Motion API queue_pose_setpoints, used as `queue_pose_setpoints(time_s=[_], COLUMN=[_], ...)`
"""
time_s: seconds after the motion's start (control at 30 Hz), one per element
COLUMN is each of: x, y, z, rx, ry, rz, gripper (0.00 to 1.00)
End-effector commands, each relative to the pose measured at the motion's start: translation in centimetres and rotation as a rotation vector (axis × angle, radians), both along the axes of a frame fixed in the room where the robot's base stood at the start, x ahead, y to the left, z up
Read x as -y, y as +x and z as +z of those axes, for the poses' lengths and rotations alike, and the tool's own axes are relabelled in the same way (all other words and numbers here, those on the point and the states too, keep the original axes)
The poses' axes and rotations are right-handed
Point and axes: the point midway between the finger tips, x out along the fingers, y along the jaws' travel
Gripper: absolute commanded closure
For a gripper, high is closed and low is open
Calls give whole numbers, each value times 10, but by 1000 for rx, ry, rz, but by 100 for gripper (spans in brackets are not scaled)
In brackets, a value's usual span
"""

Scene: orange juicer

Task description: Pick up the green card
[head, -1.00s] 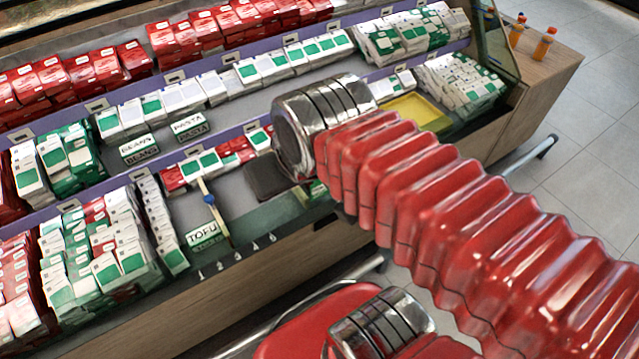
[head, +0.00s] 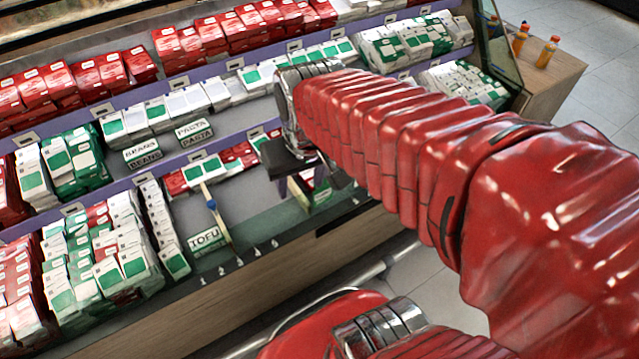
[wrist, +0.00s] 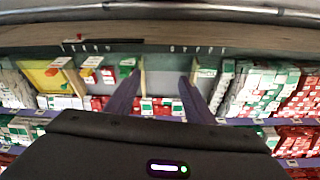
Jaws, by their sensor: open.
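My gripper (wrist: 158,92) is open, its two purple fingers apart over the front shelf in the wrist view, with nothing between the tips. In the head view my gripper (head: 303,188) is partly hidden by my wrist. A small green piece (wrist: 127,67) shows beside the left finger in the wrist view; I cannot tell whether it is the green card. Green-and-white name cards stand on the shelf: TOFU (head: 206,240), BEANS (head: 142,152) and PASTA (head: 194,131). My gripper is to the right of them in the head view.
Red and green-white boxes (head: 100,245) are stacked at left. A yellow tray (wrist: 45,73) is at left in the wrist view. The bare shelf (head: 250,215) has free room.

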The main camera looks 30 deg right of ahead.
Motion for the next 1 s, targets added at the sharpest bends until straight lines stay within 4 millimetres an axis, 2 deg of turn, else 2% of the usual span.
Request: queue_pose_setpoints(time_s=[0.57, 1.0], x=[52, 98], y=[54, 96], z=[-42, -84], rx=[-160, -255], ry=[21, 42], rz=[-57, -54], gripper=[52, 52])
